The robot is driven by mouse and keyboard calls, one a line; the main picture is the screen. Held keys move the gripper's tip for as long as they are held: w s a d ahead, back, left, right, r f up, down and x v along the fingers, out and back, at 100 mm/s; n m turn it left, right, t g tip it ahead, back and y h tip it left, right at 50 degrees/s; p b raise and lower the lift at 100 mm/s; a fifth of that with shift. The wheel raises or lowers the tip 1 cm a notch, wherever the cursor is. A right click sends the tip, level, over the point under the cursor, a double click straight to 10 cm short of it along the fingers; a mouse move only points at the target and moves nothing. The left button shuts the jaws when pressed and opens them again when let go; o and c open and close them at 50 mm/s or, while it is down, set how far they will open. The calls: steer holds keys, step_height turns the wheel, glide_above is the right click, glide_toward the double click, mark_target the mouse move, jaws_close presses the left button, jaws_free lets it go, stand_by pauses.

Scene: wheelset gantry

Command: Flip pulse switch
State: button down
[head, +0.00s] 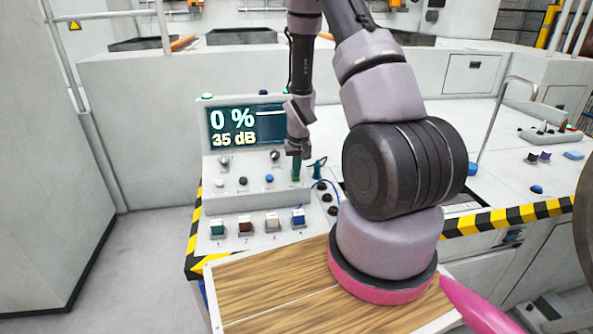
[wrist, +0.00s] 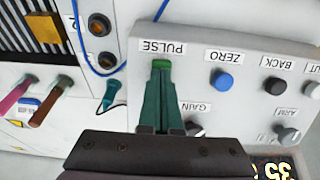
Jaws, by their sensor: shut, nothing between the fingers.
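The control panel (head: 243,172) carries a row of knobs and buttons under a screen. In the wrist view, the label PULSE (wrist: 162,48) reads upside down. A bright green piece (wrist: 161,64) shows just below that label, at the tips of my gripper (wrist: 160,78). It seems to be the pulse switch, mostly hidden by the fingers, and I cannot tell its position or whether it is touched. My gripper's dark green fingers are shut with nothing between them. In the head view, my gripper (head: 296,172) is at the right end of the knob row.
The screen (head: 246,128) reads 0 % and 35 dB. The blue ZERO button (wrist: 221,81) and black BACK button (wrist: 275,86) sit beside the pulse spot. A green-handled probe (wrist: 110,95) with a cable stands close by. Coloured switches (head: 272,222) line the front ledge.

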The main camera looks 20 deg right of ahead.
steer(key=shift+s+f+t, duration=0.2)
steer(key=shift+f+t, duration=0.15)
steer(key=shift+t, duration=0.15)
steer(key=shift+w, duration=0.15)
